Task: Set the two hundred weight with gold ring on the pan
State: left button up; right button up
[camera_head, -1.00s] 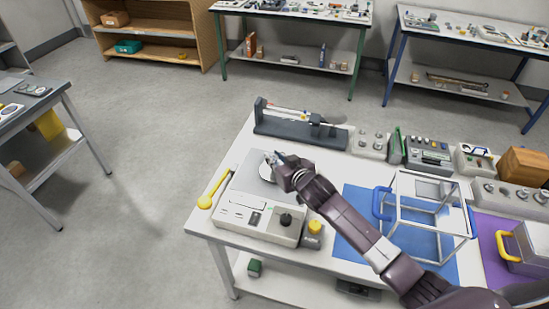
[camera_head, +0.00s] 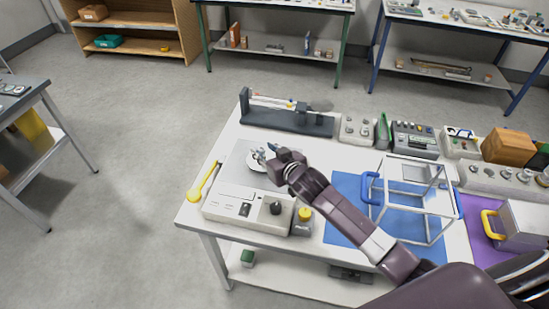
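The balance (camera_head: 222,208) stands at the near left corner of the white table. Its round white pan (camera_head: 254,166) sits on a grey top plate. A small grey metal piece (camera_head: 260,154) shows on or just above the pan; it looks like the weight, but its gold ring is too small to make out. My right gripper (camera_head: 270,156) is low at the right side of the pan, its fingertips close to that piece and seeming apart. My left gripper is not in view.
A yellow-handled tool (camera_head: 204,181) lies left of the balance.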

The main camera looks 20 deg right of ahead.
jog(key=b+v, duration=0.1)
jog(key=v, duration=0.9)
jog(key=shift+s+f, duration=0.15)
